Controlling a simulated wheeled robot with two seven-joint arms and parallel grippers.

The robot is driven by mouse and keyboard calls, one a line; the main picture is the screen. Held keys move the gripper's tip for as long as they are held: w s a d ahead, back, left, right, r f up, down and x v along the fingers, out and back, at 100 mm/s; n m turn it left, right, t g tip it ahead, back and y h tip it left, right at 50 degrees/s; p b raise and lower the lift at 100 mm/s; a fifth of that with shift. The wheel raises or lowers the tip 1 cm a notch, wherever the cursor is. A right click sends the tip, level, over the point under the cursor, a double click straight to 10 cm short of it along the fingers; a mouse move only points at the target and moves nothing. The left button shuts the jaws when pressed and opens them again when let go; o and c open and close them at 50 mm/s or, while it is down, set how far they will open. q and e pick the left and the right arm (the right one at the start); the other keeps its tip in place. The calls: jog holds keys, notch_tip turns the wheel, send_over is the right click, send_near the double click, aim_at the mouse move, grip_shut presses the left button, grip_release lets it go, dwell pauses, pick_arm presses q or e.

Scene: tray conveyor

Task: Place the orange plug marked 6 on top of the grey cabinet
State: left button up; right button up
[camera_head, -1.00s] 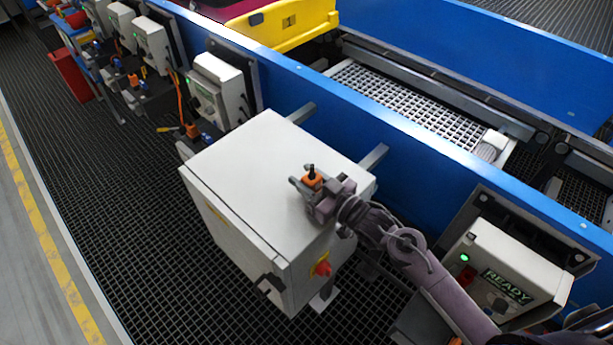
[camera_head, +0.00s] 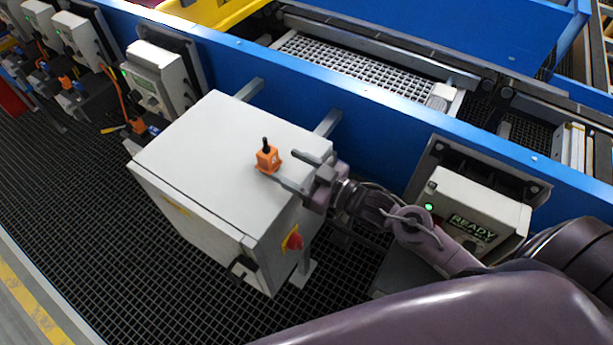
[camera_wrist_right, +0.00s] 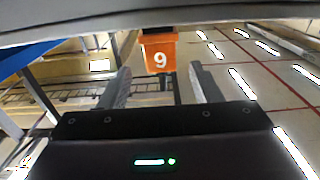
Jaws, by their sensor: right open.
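The orange plug (camera_head: 267,159), with a black stem on top, stands upright on the grey cabinet (camera_head: 205,145), near the right part of its top. In the right wrist view the picture is upside down, and the plug (camera_wrist_right: 159,54) bears a digit that reads as 9 there, so a 6 when upright. My right gripper (camera_head: 291,170) is open at the cabinet's right edge. Its two fingers point at the plug, which sits just beyond the fingertips (camera_wrist_right: 161,75) and apart from them. My left gripper is out of view.
A blue conveyor rail (camera_head: 350,110) runs behind the cabinet. A control box reading READY (camera_head: 470,212), with a green light, is at the right. More boxes (camera_head: 155,80) line the rail at the left. A red and yellow knob (camera_head: 293,241) sticks out of the cabinet's side.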

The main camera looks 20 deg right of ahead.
jog(key=shift+b+v, duration=0.3)
jog(key=shift+v, duration=1.6)
